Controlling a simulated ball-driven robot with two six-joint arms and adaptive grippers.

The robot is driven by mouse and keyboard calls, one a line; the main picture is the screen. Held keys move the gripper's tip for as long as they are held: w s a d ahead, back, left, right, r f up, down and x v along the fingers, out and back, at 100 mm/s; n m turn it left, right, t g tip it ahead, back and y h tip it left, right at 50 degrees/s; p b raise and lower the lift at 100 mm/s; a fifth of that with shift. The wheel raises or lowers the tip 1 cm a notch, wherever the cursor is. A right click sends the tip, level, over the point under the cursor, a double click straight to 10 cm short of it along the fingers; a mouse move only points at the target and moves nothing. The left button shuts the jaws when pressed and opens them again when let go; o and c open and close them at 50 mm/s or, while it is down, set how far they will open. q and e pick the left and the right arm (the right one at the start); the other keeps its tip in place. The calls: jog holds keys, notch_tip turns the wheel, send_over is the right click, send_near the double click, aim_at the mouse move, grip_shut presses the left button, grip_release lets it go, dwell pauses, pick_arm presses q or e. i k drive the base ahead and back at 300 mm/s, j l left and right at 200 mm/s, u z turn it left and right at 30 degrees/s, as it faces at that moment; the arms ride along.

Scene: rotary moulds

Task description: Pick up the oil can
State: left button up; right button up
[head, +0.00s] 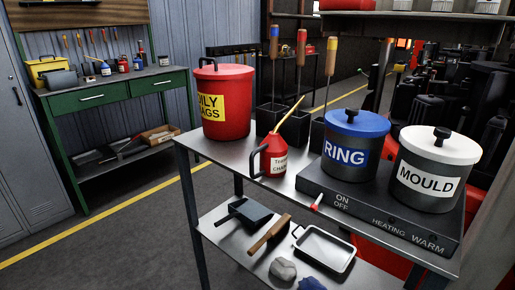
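The oil can (273,157) is a small red can with a dark side handle, a white label and a long thin tan spout slanting up to the right. It stands upright on the metal cart's top shelf (232,155), between the red oily rags bin and the dark heating plate. The label is partly legible. Neither of my grippers shows in the head view.
A red lidded bin (222,103) stands left behind the can. Dark holders (284,124) with wooden-handled tools stand close behind it. The heating plate (375,205) carries the RING pot (352,150) and MOULD pot (430,172). The shelf is bare left of the can.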

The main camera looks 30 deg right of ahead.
aim_at(273, 150)
jog(key=z, duration=0.4)
jog(key=i+j+z, duration=0.1)
jog(key=z, duration=0.25)
jog(key=j+z, duration=0.15)
jog(key=z, duration=0.25)
jog(key=i+j+z, duration=0.1)
jog(key=z, duration=0.3)
